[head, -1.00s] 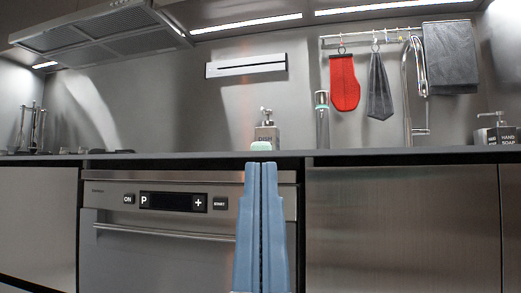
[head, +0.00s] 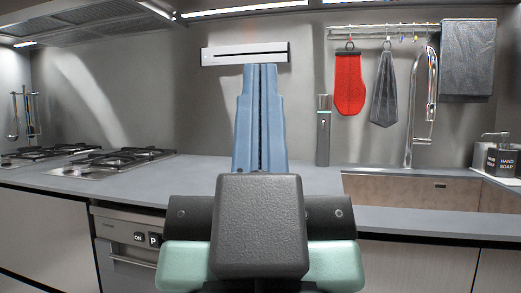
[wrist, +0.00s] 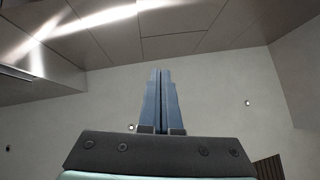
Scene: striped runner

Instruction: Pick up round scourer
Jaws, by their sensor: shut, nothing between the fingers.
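No round scourer can be made out in either view; my raised gripper and wrist hide the middle of the counter in the head view. My gripper (head: 260,68) has long blue fingers pressed together, pointing up in front of the back wall, with nothing between them. In the wrist view the same fingers (wrist: 160,72) are also together, against a plain wall and ceiling panels.
The grey counter (head: 190,172) runs across, with gas hobs (head: 125,158) at left and a sink (head: 400,188) with a tall tap (head: 412,110) at right. A dark bottle (head: 323,135) stands beside the sink. A hand soap dispenser (head: 501,160) is far right. Cloths hang from a rail.

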